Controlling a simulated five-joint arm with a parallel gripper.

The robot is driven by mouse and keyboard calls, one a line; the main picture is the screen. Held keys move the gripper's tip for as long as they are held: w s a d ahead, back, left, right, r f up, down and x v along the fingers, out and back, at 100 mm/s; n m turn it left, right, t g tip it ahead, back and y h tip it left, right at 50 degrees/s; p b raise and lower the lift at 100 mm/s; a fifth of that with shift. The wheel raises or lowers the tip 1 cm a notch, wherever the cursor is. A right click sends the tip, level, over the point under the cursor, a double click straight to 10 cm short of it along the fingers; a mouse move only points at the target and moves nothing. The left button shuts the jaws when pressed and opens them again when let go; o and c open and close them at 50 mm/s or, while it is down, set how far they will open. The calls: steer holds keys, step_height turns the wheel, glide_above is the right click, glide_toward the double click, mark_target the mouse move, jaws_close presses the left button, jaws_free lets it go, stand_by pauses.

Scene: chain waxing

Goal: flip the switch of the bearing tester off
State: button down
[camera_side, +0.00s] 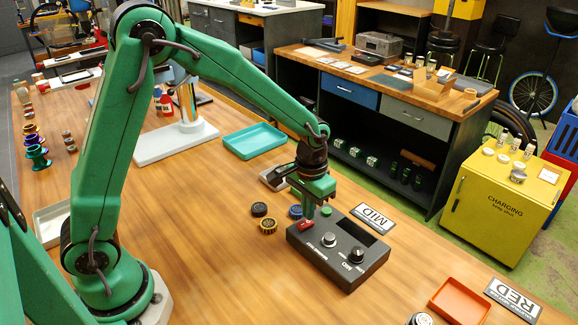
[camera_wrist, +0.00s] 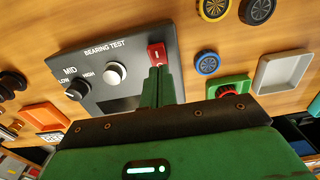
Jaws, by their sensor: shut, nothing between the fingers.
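The bearing tester (camera_side: 350,268) is a dark grey box on the wooden table, right of my arm in the side view. It also shows in the wrist view (camera_wrist: 137,43), with its "BEARING TEST" lettering. Its red rocker switch (camera_wrist: 156,50) is at one corner and bears a white mark; it shows partly in the side view (camera_side: 299,230). A silver knob (camera_wrist: 115,74) and a black knob (camera_wrist: 77,90) sit on the same face. My gripper (camera_wrist: 159,72) is shut and empty, pointing down with its fingertips right at the switch. I cannot tell whether they touch it.
An orange tray (camera_side: 460,301) and a teal tray (camera_side: 253,140) stand farther off. Bare table lies in front.

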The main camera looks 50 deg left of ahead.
mark_target(305, 222)
steer(key=shift+r, duration=2.75)
steer(key=shift+r, duration=0.1)
steer(key=s+a+r+t, duration=0.2)
steer(key=s+r, duration=0.4)
steer(key=s, duration=0.3)
steer(key=s+a+r+t, duration=0.3)
steer(key=s+a+r, duration=0.2)
steer(key=s, duration=0.5)
steer(key=shift+s+a+r+t, duration=0.2)
steer(key=shift+a+r+t, duration=0.1)
steer(key=shift+r, duration=0.15)
